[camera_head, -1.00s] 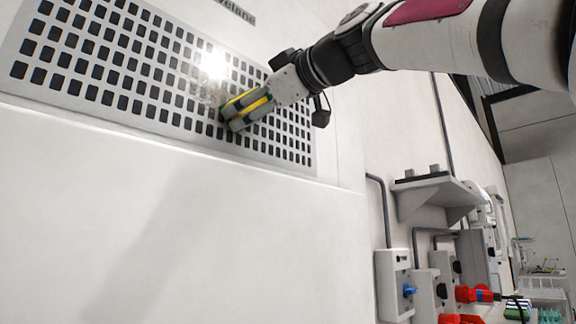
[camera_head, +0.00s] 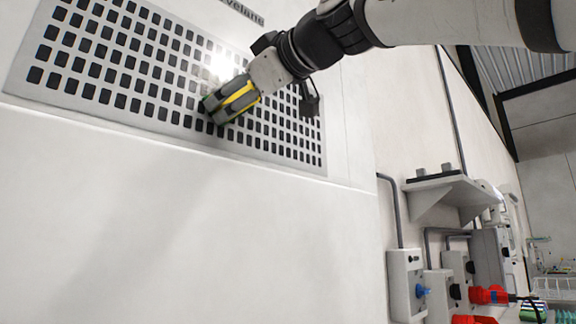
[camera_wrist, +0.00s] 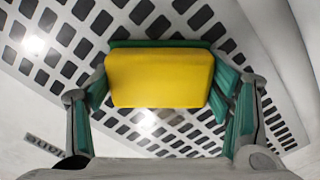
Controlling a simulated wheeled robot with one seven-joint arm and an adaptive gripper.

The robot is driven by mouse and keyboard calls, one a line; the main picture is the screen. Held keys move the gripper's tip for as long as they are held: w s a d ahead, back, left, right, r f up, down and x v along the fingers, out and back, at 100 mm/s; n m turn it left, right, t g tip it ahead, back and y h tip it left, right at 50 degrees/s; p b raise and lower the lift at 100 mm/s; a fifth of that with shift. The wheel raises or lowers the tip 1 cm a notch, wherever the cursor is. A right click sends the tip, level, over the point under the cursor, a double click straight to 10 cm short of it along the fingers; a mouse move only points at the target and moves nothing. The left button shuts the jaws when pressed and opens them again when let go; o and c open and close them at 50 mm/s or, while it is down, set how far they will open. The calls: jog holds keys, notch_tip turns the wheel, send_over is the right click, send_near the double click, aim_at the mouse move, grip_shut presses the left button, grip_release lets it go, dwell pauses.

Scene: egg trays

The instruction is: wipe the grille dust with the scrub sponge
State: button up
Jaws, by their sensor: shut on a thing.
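The grille (camera_head: 120,75) is a light panel with rows of dark square holes in the white wall. My gripper (camera_head: 229,102) is shut on the scrub sponge and holds it against or very close to the grille, right of its middle. The sponge (camera_wrist: 160,78) is yellow with a dark green edge, and its yellow side faces the wrist camera between the green-padded fingers. The grille (camera_wrist: 60,42) fills the background of the wrist view. I cannot make out dust on it now; part of it is hidden behind my gripper and the sponge.
A bright light reflection lies on the grille just above my gripper. Right of the panel are a wall shelf (camera_head: 450,192), grey conduits, and socket boxes (camera_head: 407,285) with blue and red plugs. The white wall (camera_head: 180,230) below the grille is clear.

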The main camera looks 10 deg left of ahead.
aim_at(264, 111)
jog(key=shift+s+a+p, duration=0.4)
jog(key=shift+s+a, duration=0.6)
jog(key=shift+s, duration=0.2)
jog(key=shift+s+a+p, duration=0.35)
jog(key=shift+s+a, duration=0.65)
jog(key=shift+s, duration=0.2)
jog(key=shift+s+a+p, duration=0.85)
jog(key=shift+s+a, duration=0.4)
jog(key=shift+s, duration=0.05)
jog(key=shift+r+p, duration=0.6)
jog(key=shift+r, duration=0.2)
jog(key=shift+w+d+b, duration=0.7)
jog(key=shift+w, duration=0.1)
jog(key=shift+w+d+b, duration=1.05)
jog(key=shift+w+d, duration=0.7)
jog(key=shift+w, duration=0.2)
jog(key=shift+w+d, duration=0.55)
jog(key=shift+w, duration=0.2)
jog(key=shift+w+d+b, duration=0.5)
jog(key=shift+w+d, duration=0.55)
jog(key=shift+w, duration=0.25)
jog(key=shift+w+d, duration=1.85)
